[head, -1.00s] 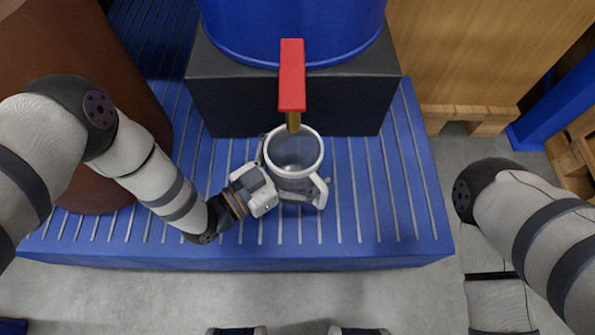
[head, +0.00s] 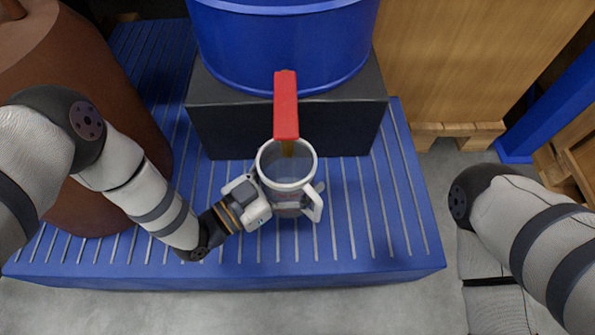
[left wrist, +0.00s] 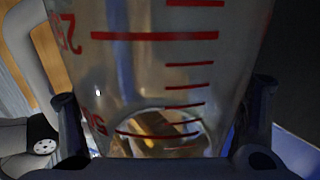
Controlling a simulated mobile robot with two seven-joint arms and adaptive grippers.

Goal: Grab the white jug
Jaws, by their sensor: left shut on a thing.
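The white jug (head: 288,166) stands or hangs upright below the red tap handle (head: 286,104) in the head view, its handle (head: 313,203) toward the lower right. It is see-through, with red measuring marks, and fills the left wrist view (left wrist: 155,60). My left gripper (head: 262,199) is shut on the jug from its lower left side, with a finger on each side of it in the left wrist view. Whether the jug's base touches the blue platform cannot be told. My right gripper is out of view; only my right arm shows.
A blue drum (head: 283,40) sits on a black block (head: 230,130) on the ribbed blue platform (head: 390,235). A brown barrel (head: 75,80) stands at the left. A wooden crate (head: 470,60) is at the upper right. The platform right of the jug is clear.

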